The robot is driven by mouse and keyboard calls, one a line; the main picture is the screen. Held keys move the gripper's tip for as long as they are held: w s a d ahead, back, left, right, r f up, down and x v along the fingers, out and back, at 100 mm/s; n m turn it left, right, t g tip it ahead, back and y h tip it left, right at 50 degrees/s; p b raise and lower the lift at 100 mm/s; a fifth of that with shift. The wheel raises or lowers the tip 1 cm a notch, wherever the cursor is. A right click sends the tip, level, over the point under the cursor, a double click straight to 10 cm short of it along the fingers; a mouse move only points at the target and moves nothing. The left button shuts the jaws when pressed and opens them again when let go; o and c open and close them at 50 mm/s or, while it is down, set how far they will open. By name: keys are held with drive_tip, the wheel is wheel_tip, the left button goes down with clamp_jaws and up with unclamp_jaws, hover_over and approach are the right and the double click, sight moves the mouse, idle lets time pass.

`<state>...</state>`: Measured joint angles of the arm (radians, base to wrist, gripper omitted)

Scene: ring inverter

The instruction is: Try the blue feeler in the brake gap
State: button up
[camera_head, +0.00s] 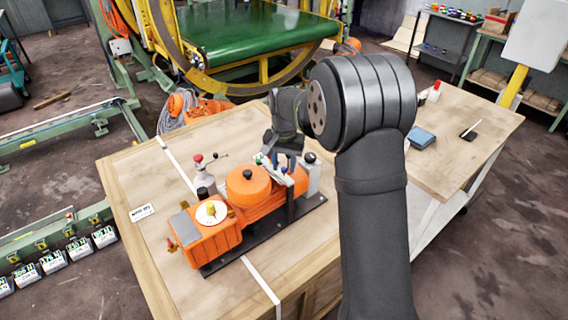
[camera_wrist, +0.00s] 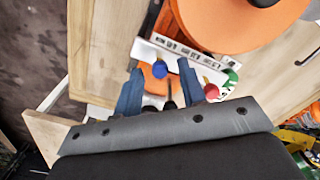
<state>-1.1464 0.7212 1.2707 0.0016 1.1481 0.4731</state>
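The blue feeler's round knob (camera_wrist: 160,69) shows in the wrist view, in front of a white strip with printed marks (camera_wrist: 178,50). My gripper (camera_wrist: 160,88) has its two blue-grey fingers apart, one on each side of the blue knob, with room between. A red knob (camera_wrist: 210,90) and a green knob (camera_wrist: 231,76) are at the right, by the right finger. In the head view my gripper (camera_head: 283,160) is at the far right end of the orange machine (camera_head: 215,240), beside its round orange drum (camera_head: 248,187). I cannot make out the brake gap.
The machine stands on a black base (camera_head: 230,262) on a wooden table (camera_head: 150,180). A grey bottle-like item (camera_head: 312,178) stands close to my gripper.

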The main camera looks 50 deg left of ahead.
sight(284, 168)
clamp_jaws()
drive_tip(key=shift+r, duration=0.6)
drive_tip(key=shift+o, duration=0.7)
unclamp_jaws()
wheel_tip(284, 168, up, 17)
drive_tip(key=shift+r, duration=0.2)
drive_tip(key=shift+f, duration=0.1)
wheel_tip(284, 168, down, 18)
drive_tip(key=shift+f, duration=0.1)
idle(0.4)
